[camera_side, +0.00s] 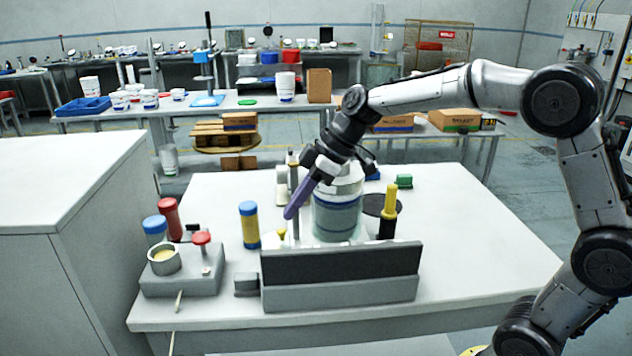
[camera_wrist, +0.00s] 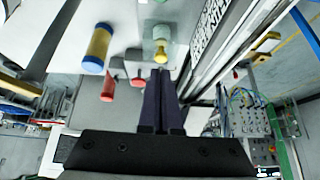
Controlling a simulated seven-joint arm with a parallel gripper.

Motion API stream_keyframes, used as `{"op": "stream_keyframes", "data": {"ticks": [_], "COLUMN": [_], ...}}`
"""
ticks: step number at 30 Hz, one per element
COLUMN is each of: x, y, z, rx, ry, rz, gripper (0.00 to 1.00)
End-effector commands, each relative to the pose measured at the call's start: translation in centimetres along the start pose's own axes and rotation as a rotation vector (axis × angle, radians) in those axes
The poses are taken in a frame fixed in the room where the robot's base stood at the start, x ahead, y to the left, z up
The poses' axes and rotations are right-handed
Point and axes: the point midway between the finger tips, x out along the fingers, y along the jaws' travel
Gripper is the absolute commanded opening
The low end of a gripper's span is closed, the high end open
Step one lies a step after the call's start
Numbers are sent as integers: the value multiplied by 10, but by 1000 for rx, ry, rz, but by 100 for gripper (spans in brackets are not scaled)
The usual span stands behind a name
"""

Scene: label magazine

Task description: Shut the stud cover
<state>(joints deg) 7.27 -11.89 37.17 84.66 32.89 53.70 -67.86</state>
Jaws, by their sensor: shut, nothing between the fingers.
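My gripper (camera_side: 290,213) points down and left with its purple fingers together and empty, just left of a large clear jar with a blue band (camera_side: 337,212). In the wrist view the fingers (camera_wrist: 161,85) end just short of a small yellow knob (camera_wrist: 160,54) on a pale greenish base. The yellow knob (camera_side: 282,234) also shows in the side view, below the fingertips and behind a long grey unit. That unit has an upright dark panel (camera_side: 340,263). No part is clearly recognisable as the stud cover, and its state cannot be told.
A blue-capped yellow cylinder (camera_side: 249,228) stands left of the gripper. A grey block (camera_side: 182,285) with a metal cup and red knob is at the front left. A yellow-and-black handle (camera_side: 388,215) stands right of the jar. The table's right side is clear.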

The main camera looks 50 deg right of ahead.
Motion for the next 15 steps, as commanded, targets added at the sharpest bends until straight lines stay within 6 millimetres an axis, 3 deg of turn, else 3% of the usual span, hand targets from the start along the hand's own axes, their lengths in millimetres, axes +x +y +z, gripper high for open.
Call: {"op": "stream_keyframes", "data": {"ticks": [4, 15], "x": [-26, -99], "y": [1, 1], "z": [-16, 6], "rx": [-3, 2], "ry": [3, 1], "rz": [5, 5], "gripper": [0, 0]}}
